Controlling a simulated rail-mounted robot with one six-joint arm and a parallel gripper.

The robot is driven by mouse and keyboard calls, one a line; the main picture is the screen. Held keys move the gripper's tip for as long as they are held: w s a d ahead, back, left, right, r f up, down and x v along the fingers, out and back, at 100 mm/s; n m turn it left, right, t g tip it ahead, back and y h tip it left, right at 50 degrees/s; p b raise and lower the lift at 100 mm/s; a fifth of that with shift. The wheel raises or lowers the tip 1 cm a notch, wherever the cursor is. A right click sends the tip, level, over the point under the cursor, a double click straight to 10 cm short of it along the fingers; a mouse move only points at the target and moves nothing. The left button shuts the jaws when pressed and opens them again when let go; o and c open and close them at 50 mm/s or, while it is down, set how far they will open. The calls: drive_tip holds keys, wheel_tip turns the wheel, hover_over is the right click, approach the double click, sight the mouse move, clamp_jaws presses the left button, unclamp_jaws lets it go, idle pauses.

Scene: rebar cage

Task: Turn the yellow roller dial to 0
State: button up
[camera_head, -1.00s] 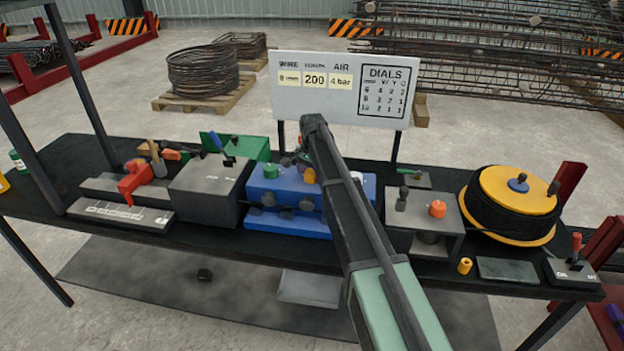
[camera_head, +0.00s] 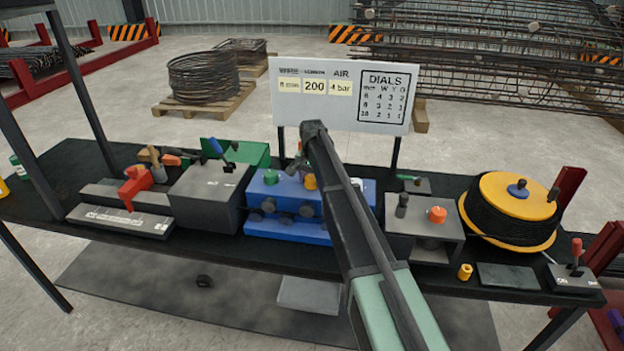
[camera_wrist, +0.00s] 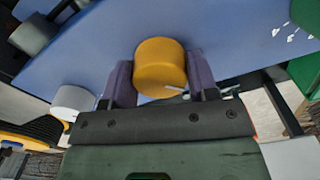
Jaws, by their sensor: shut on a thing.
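The yellow roller dial (camera_head: 310,182) stands on top of the blue roller block (camera_head: 290,232), partly hidden by my arm in the head view. In the wrist view the yellow dial (camera_wrist: 160,66) sits between the two purple fingers of my gripper (camera_wrist: 162,82), which is shut on it. A short white pointer mark shows at the dial's lower right side. White scale marks (camera_wrist: 292,30) lie on the blue surface farther right, too small to read. A green dial (camera_head: 270,177) stands to the left on the same block. A white dial (camera_wrist: 73,97) shows left in the wrist view.
A sign board (camera_head: 342,95) behind the bench carries cards and a DIALS table. A grey box (camera_head: 208,195) with a blue lever stands left of the block. A grey stand (camera_head: 424,225) with an orange knob and a wire spool (camera_head: 508,210) stand right.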

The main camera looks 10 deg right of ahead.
sight(312, 177)
drive_tip(key=shift+n, duration=1.8)
drive_tip(key=o, duration=0.9)
drive_tip(key=shift+r, duration=0.1)
wheel_tip(312, 177, up, 11)
drive_tip(key=p, duration=1.1)
drive_tip(key=shift+f, duration=0.2)
